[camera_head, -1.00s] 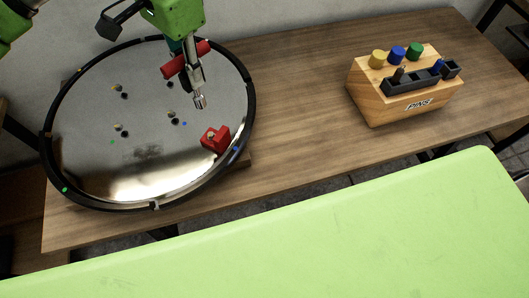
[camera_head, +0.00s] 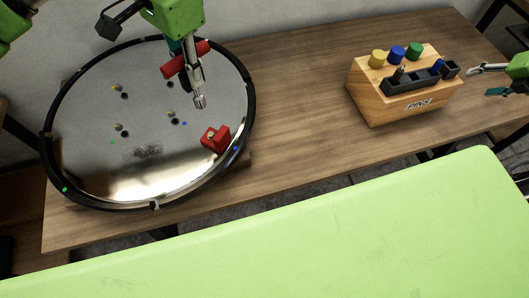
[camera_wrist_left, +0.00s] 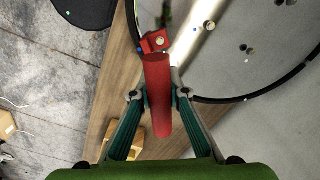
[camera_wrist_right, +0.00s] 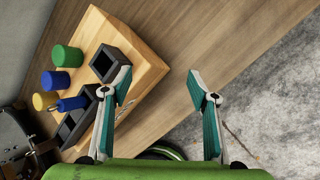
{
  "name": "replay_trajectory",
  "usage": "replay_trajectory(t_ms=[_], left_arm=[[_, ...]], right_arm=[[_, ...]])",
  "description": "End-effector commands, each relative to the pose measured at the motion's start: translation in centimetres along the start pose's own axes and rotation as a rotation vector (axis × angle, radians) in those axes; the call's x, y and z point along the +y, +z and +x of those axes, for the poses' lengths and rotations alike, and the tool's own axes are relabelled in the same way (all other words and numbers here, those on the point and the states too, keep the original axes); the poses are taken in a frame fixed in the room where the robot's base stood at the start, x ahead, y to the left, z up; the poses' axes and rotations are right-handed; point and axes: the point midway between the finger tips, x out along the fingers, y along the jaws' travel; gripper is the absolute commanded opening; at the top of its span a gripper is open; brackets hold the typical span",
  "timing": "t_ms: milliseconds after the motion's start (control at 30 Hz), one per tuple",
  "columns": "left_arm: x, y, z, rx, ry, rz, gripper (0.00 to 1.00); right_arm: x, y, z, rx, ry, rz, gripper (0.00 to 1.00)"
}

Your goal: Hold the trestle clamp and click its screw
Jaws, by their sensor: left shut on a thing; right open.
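A small red clamp (camera_head: 215,139) with a brass-coloured screw end sits on the right rim of the round mirror (camera_head: 135,150). It also shows in the left wrist view (camera_wrist_left: 150,40). My left gripper (camera_head: 187,62) is shut on the red handle of a driver (camera_head: 173,65). The driver's metal socket tip (camera_head: 200,101) points down above the mirror, apart from the clamp and up-left of it. In the left wrist view the red handle (camera_wrist_left: 159,105) lies between both fingers. My right gripper (camera_head: 486,82) is open and empty, right of the wooden pin block (camera_head: 372,103).
The pin block carries yellow, blue and green knobs and a dark slotted holder (camera_head: 408,84) with pins. The wooden table (camera_head: 295,90) is clear between mirror and block. A light green padded surface (camera_head: 300,240) fills the front. The mirror has a black rim (camera_head: 250,100).

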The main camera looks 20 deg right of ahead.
Motion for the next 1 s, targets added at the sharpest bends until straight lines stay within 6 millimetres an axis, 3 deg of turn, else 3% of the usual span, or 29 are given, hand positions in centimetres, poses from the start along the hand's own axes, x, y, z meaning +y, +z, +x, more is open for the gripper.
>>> replay_trajectory(t_ms=[33,267,467,600,667,733,800,1000], left_arm=[[0.0,0.0,-0.1,0.001,-0.001,0.000,0.00],[0.0,0.0,-0.1,0.001,-0.001,0.000,0.00],[0.0,0.0,-0.1,0.001,-0.001,0.000,0.00],[0.0,0.0,-0.1,0.001,-0.001,0.000,0.00],[0.0,0.0,-0.1,0.001,-0.001,0.000,0.00],[0.0,0.0,0.0,0.001,-0.001,0.000,0.00],[0.0,0.0,-0.1,0.001,-0.001,0.000,0.00],[0.0,0.0,-0.1,0.001,-0.001,0.000,0.00]], right_arm=[[3.1,1.1,-0.7,-0.014,0.059,0.039,0.54],[15.5,4.2,-5.2,-0.029,0.303,0.217,0.54],[25.3,6.1,-11.6,-0.003,0.508,0.341,0.54],[31.8,5.9,-16.5,0.054,0.649,0.411,0.54],[34.7,5.0,-18.3,0.101,0.709,0.439,0.54],[37.9,2.0,-17.9,0.201,0.760,0.472,0.54],[39.5,-1.4,-15.7,0.298,0.775,0.501,0.54],[41.2,-11.1,-9.0,0.517,0.777,0.579,0.54]])
